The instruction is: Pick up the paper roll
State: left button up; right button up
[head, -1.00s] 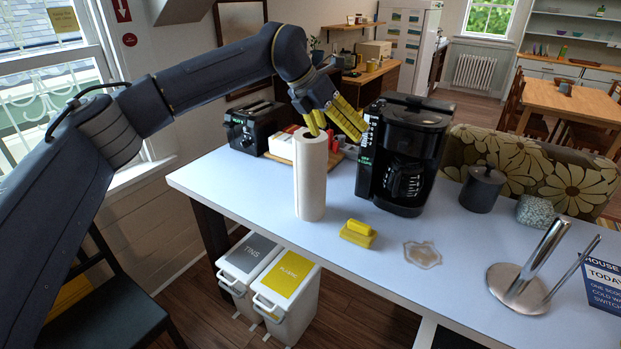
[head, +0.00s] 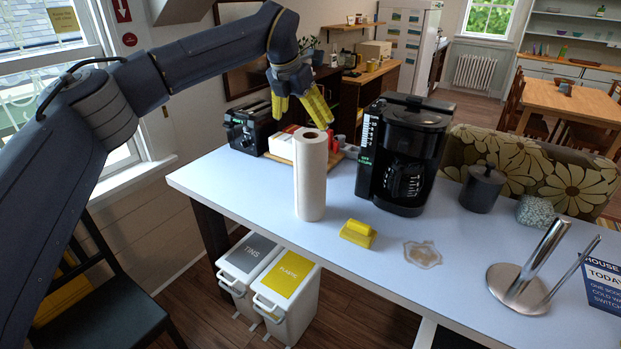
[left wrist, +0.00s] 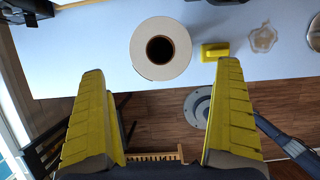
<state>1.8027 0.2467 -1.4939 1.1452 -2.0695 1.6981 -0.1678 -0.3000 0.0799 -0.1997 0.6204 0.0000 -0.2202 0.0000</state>
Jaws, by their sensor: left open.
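The white paper roll (head: 311,178) stands upright on the light table, left of the coffee maker. My left gripper (head: 303,112) is open and empty, yellow fingers pointing down, above and slightly behind the roll's top in the head view. In the left wrist view, the roll (left wrist: 138,50) is seen from above with its dark core hole, beyond the fingertips and between their lines. The open left gripper (left wrist: 160,75) spans wider than the roll and does not appear to touch it. My right gripper is not in view.
The black coffee maker (head: 414,145) stands close right of the roll. A toaster (head: 255,127) and a wooden tray with small items (head: 284,148) are behind. A yellow sponge-like block (head: 358,233) and a spill (head: 423,254) lie in front. A metal holder (head: 520,280) stands at right.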

aim_at(310, 141)
pick_arm(q)
jog(key=shift+x, duration=4.5)
jog(key=shift+r, duration=0.1)
jog(key=c, duration=1.5)
